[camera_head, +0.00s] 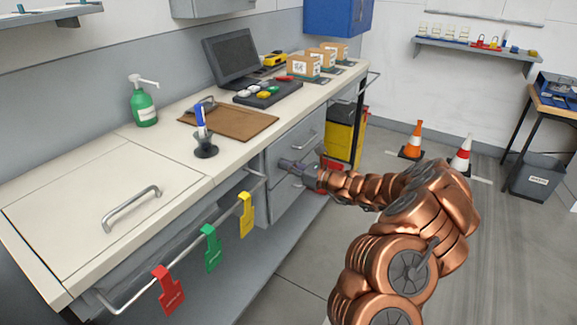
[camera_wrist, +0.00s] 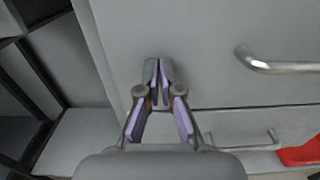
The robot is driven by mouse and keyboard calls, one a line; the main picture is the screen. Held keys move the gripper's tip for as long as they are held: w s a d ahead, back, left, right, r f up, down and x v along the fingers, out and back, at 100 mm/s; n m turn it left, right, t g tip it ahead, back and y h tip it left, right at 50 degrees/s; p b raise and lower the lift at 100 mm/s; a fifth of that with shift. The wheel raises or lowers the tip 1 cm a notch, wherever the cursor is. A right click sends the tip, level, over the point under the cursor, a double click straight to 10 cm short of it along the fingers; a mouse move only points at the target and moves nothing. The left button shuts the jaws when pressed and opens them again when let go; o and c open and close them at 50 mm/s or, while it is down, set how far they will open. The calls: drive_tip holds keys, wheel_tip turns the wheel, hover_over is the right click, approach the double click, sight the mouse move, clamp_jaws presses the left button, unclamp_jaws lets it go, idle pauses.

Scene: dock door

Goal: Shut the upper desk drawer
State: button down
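The grey upper desk drawer (camera_head: 291,149) is in the drawer stack under the right part of the counter, with a metal bar handle (camera_head: 306,141). In the wrist view the upper drawer's front (camera_wrist: 205,35) fills the upper middle, its handle (camera_wrist: 285,67) to the right. I cannot tell whether it stands out from the desk. The lower drawer (camera_wrist: 235,125) is below it. My gripper (camera_head: 285,163) is in front of the drawers. In the wrist view my gripper (camera_wrist: 158,68) has its fingertips together, empty, facing the upper drawer front left of the handle. Contact is unclear.
A rail with red, green and yellow tags (camera_head: 211,248) runs along the counter front, left of the drawers. A yellow bin (camera_head: 342,138) stands beyond them. Orange and white cones (camera_head: 413,140) stand behind my arm. The floor to the right is mostly clear.

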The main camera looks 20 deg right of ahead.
drive_tip(key=shift+a+r, duration=0.2)
drive_tip(key=shift+a, duration=0.05)
drive_tip(key=v, duration=1.4)
drive_tip(key=shift+d+f+p, duration=0.2)
drive_tip(key=shift+d+p, duration=0.1)
drive_tip(key=shift+p, duration=0.1)
